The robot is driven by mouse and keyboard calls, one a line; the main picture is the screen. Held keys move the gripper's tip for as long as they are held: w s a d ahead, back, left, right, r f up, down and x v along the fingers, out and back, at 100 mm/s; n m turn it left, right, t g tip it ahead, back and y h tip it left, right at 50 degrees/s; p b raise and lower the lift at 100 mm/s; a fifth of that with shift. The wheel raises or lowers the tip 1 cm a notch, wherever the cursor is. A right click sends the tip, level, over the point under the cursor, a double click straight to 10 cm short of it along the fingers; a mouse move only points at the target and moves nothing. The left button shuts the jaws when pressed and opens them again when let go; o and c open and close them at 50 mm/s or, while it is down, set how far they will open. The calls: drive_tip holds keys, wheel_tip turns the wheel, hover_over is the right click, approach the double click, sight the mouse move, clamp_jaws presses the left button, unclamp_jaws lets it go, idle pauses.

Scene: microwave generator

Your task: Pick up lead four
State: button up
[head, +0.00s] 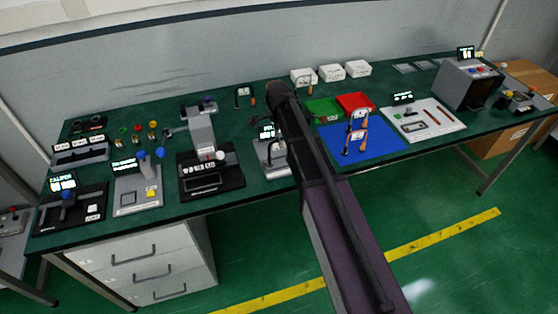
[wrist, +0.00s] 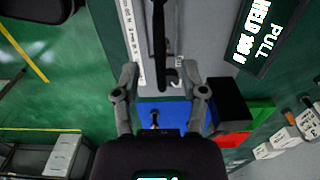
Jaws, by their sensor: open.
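Several lead-like pieces with dark and orange ends show in the head view; I cannot read a number on any, so I cannot tell which is lead four. Some (head: 355,138) stand or lie on the blue mat (head: 385,150). My gripper (wrist: 160,78) is open in the wrist view, its two grey fingers apart, above a grey fixture. A dark upright bar (wrist: 158,35) shows between and beyond the fingertips. A small dark and tan piece (wrist: 155,118) shows over the blue mat, between the fingers. In the head view my arm hides the gripper.
A display reading "PULL HELD" (wrist: 268,30) stands beside the fingers. A green bin (head: 322,110) and a red bin (head: 355,102) sit behind the mat, with white boxes (head: 331,72) farther back. Bench instruments (head: 205,165) crowd the left. A grey box-shaped machine (head: 468,85) stands at right.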

drive_tip(key=shift+d+f+b, duration=0.15)
drive_tip(key=shift+f+b, duration=1.6)
drive_tip(key=shift+f, duration=0.25)
clamp_jaws()
